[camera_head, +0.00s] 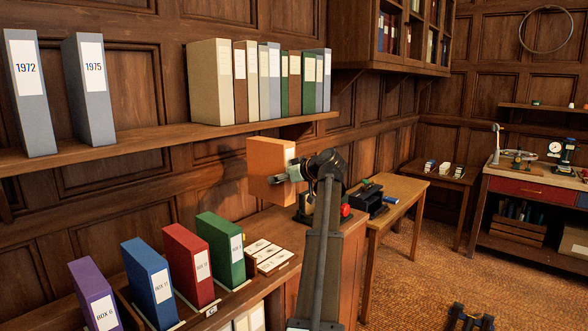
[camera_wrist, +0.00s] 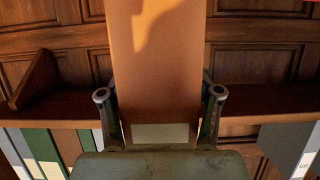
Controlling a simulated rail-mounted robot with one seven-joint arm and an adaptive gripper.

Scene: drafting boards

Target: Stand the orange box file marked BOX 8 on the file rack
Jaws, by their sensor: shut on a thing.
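The orange box file (camera_head: 268,166) is held up in the air, in front of the wall and below the shelf of binders. My gripper (camera_head: 284,176) is shut on it. In the wrist view the orange box file (camera_wrist: 155,60) stands between the two fingers of my gripper (camera_wrist: 159,94), with a pale label at its lower end. Its marking cannot be read. The file rack (camera_head: 222,299) is at the lower left. It bears a purple file (camera_head: 88,285), a blue file (camera_head: 143,270), a red file (camera_head: 183,255) and a green file (camera_head: 215,240), all upright.
A wall shelf (camera_head: 130,145) holds grey binders marked 1972 and 1975 and a row of several files. Pale cards (camera_head: 268,256) lie right of the green file. A small wooden table (camera_head: 400,190) with black equipment stands to the right of the cabinet.

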